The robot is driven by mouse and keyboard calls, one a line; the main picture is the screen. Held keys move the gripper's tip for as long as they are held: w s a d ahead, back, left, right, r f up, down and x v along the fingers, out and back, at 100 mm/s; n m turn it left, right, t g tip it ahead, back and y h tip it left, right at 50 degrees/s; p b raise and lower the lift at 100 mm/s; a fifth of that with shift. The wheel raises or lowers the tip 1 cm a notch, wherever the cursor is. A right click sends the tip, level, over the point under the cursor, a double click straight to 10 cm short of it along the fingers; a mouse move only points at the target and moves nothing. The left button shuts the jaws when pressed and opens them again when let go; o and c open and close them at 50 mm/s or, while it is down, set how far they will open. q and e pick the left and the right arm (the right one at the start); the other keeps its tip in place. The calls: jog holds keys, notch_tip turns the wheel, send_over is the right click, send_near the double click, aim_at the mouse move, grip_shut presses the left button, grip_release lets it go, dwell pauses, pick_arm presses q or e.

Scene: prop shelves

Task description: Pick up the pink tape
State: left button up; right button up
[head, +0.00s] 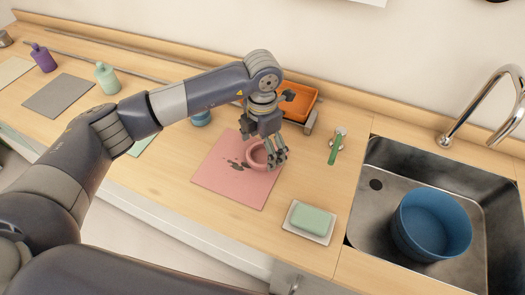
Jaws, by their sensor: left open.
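The pink tape (255,157) is a ring that lies on a pink square mat (213,181) on the wooden counter. My left gripper (274,164) points down at the tape's right side, and its fingers cover part of the ring. The gripper is open. I cannot tell whether the fingers touch the tape or straddle its rim. My right gripper is not in view.
An orange tray (300,104) stands behind the gripper. A green-handled tool (335,149) and a green soap on a white dish (291,230) lie to the right. The sink (400,163) holds a blue bowl (432,223). Bottles (107,78) stand far left.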

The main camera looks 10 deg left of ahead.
pick_arm(q)
jog(key=shift+f, duration=0.6)
jog(key=c, duration=1.1)
jog(key=shift+c, duration=0.2)
jog(key=shift+r, duration=0.1)
